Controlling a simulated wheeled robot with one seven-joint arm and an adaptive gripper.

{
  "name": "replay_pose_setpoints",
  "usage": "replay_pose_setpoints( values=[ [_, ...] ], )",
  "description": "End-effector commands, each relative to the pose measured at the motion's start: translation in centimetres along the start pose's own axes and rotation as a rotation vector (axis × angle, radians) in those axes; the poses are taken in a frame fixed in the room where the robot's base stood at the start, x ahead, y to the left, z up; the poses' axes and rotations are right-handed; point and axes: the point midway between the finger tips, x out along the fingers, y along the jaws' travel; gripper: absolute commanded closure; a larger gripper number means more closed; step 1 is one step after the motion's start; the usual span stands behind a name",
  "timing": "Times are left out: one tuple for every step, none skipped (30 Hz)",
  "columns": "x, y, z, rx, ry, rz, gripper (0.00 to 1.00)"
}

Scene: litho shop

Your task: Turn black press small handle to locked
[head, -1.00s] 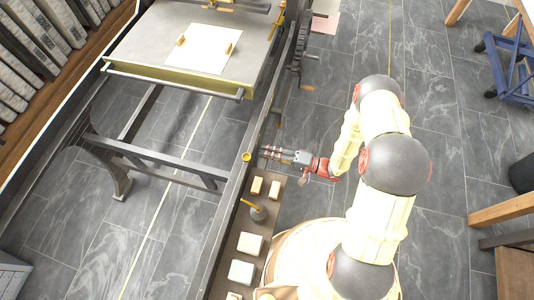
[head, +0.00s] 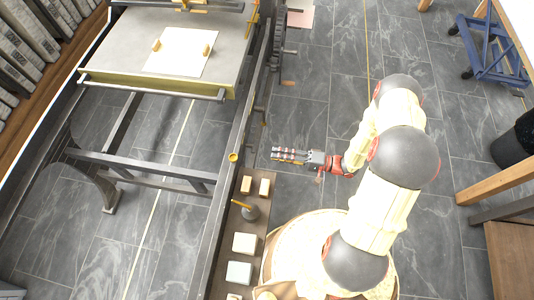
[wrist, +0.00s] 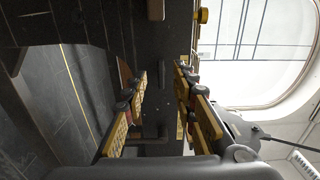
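The black press shows in the head view as a long dark side rail (head: 215,185) with a flat grey bed (head: 125,50) at the upper left. A brass knob (head: 233,157) sits on the rail. A small brown handle tip (head: 288,83) sticks out from the press's right side, farther up; I cannot tell whether it is the small handle or its lock state. My gripper (head: 274,154) is right of the rail, apart from it, over the floor. In the wrist view its yellow-padded fingers (wrist: 160,108) are spread, with nothing seen held between them.
A white sheet (head: 180,52) lies on the bed. A blue wheeled cart (head: 490,50) and wooden table (head: 512,255) stand right. Floor between is clear.

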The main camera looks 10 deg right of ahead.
Motion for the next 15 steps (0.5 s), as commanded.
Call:
replay_pose_setpoints(
  values=[
    [-0.7,0.0,-0.1,0.0,0.004,0.0,0.73],
    [-1.0,0.0,-0.1,0.0,0.003,0.0,0.73],
    [-1.3,0.0,-0.1,0.0,0.002,0.0,0.73],
    [-1.5,0.0,-0.1,0.0,0.002,0.0,0.73],
    [-1.7,0.0,-0.1,0.0,0.002,0.0,0.73],
    [-1.9,0.0,0.0,0.0,0.001,0.0,0.73],
    [-2.0,0.0,0.0,0.0,0.001,0.0,0.73],
    [-2.0,0.0,0.0,0.0,0.0,0.0,0.73],
    [-2.1,0.0,0.0,0.0,0.0,0.0,0.73],
    [-2.1,0.0,0.0,0.0,0.0,0.0,0.73],
    [-2.1,0.0,0.0,0.0,0.0,0.0,0.73],
    [-2.1,0.0,0.0,0.0,0.0,0.0,0.73],
    [-2.1,0.0,0.0,0.0,0.0,0.0,0.73],
    [-2.1,0.0,0.0,0.0,0.0,0.0,0.73],
    [-2.1,0.0,0.0,0.0,0.0,0.0,0.73]
  ],
)
